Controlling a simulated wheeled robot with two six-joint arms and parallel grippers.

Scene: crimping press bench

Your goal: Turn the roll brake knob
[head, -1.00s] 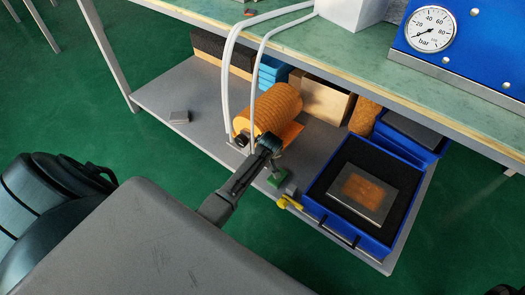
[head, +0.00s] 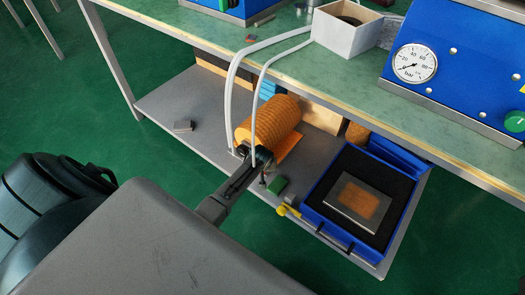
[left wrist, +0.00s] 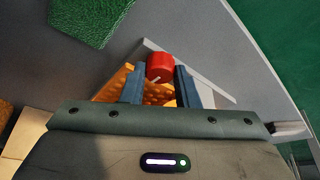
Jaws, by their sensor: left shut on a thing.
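The red brake knob (left wrist: 160,66), with a pale mark on it, sits between the fingertips of my left gripper (left wrist: 160,86) in the left wrist view. The gripper is shut on it. In the head view my left gripper (head: 262,157) is at the front end of the orange roll (head: 273,116) on the lower shelf. The knob is hidden there behind the gripper. Part of an orange perforated surface (left wrist: 112,84) shows behind the fingers in the wrist view. My right gripper is not in view.
Two white hoses (head: 232,95) hang down close to my gripper. A green block (head: 277,186) and a yellow part (head: 283,210) lie to its right, beside a blue tray (head: 312,205). The bench top (head: 210,22) overhangs the shelf (head: 155,100). The shelf's left part is mostly clear.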

